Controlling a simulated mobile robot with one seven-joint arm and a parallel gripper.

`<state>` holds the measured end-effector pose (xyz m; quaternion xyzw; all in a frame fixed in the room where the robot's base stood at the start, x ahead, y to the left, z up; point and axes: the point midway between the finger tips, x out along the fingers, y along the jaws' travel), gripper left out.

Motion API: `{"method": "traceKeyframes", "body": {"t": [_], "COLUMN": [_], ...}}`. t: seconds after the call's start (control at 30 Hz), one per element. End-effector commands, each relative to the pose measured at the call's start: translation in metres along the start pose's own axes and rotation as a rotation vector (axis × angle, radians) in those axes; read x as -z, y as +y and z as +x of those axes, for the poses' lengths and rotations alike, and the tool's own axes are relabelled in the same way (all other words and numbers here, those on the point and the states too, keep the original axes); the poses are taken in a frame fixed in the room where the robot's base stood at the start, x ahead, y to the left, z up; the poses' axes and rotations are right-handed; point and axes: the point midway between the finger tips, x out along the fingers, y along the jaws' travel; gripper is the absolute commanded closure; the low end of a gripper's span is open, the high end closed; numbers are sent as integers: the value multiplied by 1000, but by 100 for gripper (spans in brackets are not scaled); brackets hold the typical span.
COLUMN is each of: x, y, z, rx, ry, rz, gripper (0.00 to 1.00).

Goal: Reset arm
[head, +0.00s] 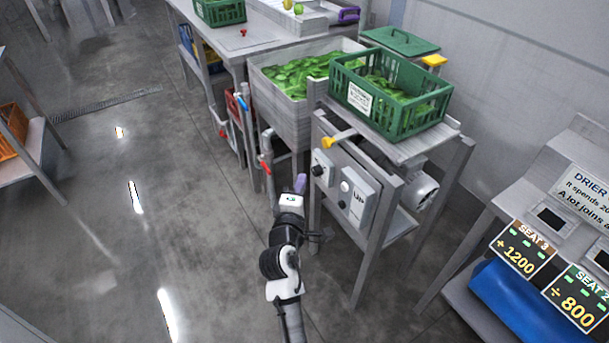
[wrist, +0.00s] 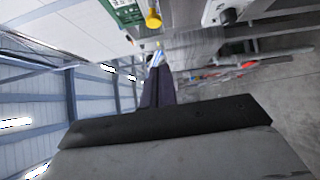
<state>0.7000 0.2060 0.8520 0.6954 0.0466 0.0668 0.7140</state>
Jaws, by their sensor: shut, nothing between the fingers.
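My arm reaches forward from the bottom of the head view, over the floor and left of the control panel stand. My gripper (head: 300,184) is shut and empty, close to the front of the stand and below the yellow-handled lever (head: 338,138). In the wrist view my gripper (wrist: 158,62) shows dark fingers together, with nothing held. The yellow lever knob (wrist: 153,19) shows just beyond the fingertips in that view. The gap between gripper and stand is hard to judge.
A green crate (head: 437,107) with leaves stands on the stand. A sink (head: 270,104) of greens is beside it. The control box (head: 359,196) has knobs. Red and blue valve pipes (head: 266,168) are close left of the gripper. Score signs (head: 523,249) stand right. Open floor (head: 100,230) lies left.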

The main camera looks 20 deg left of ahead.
Motion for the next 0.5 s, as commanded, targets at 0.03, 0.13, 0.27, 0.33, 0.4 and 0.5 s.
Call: {"method": "traceKeyframes", "body": {"t": [0.03, 0.13, 0.27, 0.33, 0.4, 0.5], "x": [0, 0, 0, 0, 0, 0], "y": [-1, 0, 1, 1, 0, 0], "z": [-4, -8, -8, -8, -8, -8], "rx": [0, 0, 0, 0, 0, 0], "ry": [0, 1, 1, 1, 1, 1], "rz": [0, 0, 1, 1, 1, 1], "gripper": [100, 100, 100, 100, 100, 100]}}
